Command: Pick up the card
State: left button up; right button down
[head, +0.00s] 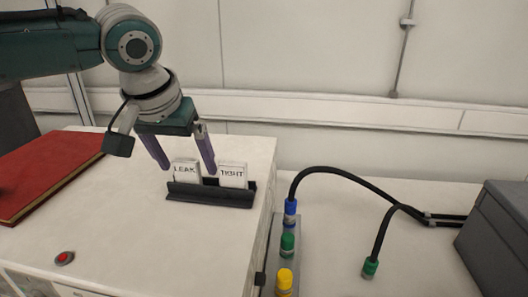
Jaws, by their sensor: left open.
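Two white cards stand upright in a dark holder (211,195) on the white cabinet top. The left card (186,171) reads LEAK and the right card (233,175) reads TIGHT. My left gripper (189,168) is open and points down, with purple fingers. In the picture one finger shows left of the LEAK card and the other between the two cards. Whether the fingers touch a card cannot be told. My right gripper is not in view.
A red book-like panel (45,175) lies at the left, and a red button (65,258) sits near the front. Blue, green and yellow (285,280) connectors stand right of the cabinet. Black hoses run to a grey box (497,240). The cabinet top before the holder is clear.

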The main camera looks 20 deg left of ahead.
pick_arm(q)
jog(key=c, duration=1.4)
jog(key=shift+r, duration=0.1)
jog(key=shift+c, duration=0.2)
